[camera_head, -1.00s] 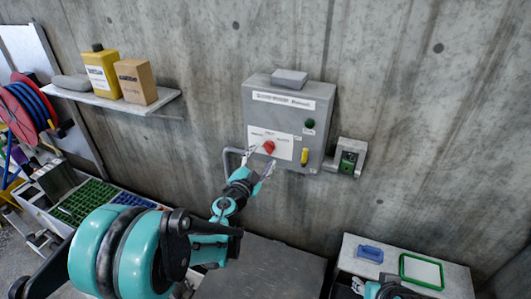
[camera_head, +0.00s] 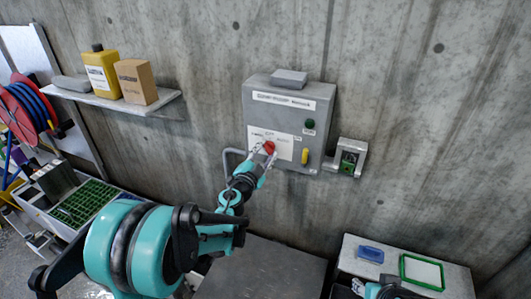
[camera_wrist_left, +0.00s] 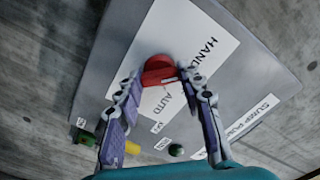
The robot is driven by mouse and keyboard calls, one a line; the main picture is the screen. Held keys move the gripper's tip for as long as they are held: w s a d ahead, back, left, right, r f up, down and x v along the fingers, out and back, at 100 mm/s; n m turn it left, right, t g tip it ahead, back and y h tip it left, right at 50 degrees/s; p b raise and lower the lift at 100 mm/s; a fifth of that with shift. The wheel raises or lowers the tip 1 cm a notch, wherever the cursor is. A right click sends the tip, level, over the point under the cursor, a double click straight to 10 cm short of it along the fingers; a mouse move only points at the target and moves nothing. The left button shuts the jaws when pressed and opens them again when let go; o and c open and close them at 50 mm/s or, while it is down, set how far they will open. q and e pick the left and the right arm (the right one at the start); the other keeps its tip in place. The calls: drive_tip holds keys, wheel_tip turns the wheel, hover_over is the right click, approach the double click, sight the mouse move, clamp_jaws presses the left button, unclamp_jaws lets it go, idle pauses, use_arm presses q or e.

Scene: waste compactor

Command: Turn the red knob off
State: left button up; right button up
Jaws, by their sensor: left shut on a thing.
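The red knob (camera_head: 269,147) sits on a white label plate on the front of the grey control box (camera_head: 313,95). In the left wrist view the red knob (camera_wrist_left: 158,70) is between the tips of my left gripper, near labels reading HAND and AUTO. My left gripper (camera_head: 263,153) is shut on the knob, with a fingertip on each side of it; it also shows in the left wrist view (camera_wrist_left: 160,76).
A green button (camera_head: 310,123) and a yellow switch (camera_head: 305,157) are on the box right of the knob. A shelf (camera_head: 110,103) with containers is at left. A table with a green-framed tray (camera_head: 402,267) is at lower right.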

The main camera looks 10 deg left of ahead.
use_arm(q)
drive_tip(key=shift+m, duration=0.3)
drive_tip(key=m+b, duration=0.1)
drive_tip(key=m, duration=0.2)
drive_tip(key=shift+m, duration=0.3)
drive_tip(key=shift+m+b, duration=0.5)
drive_tip(key=shift+m, duration=1.8)
drive_tip(key=o, duration=1.2)
drive_tip(key=shift+c, duration=0.2)
drive_tip(key=s+a, duration=0.2)
drive_tip(key=s, duration=0.9)
drive_tip(key=shift+s+a, duration=0.15)
drive_tip(key=shift+s, duration=0.25)
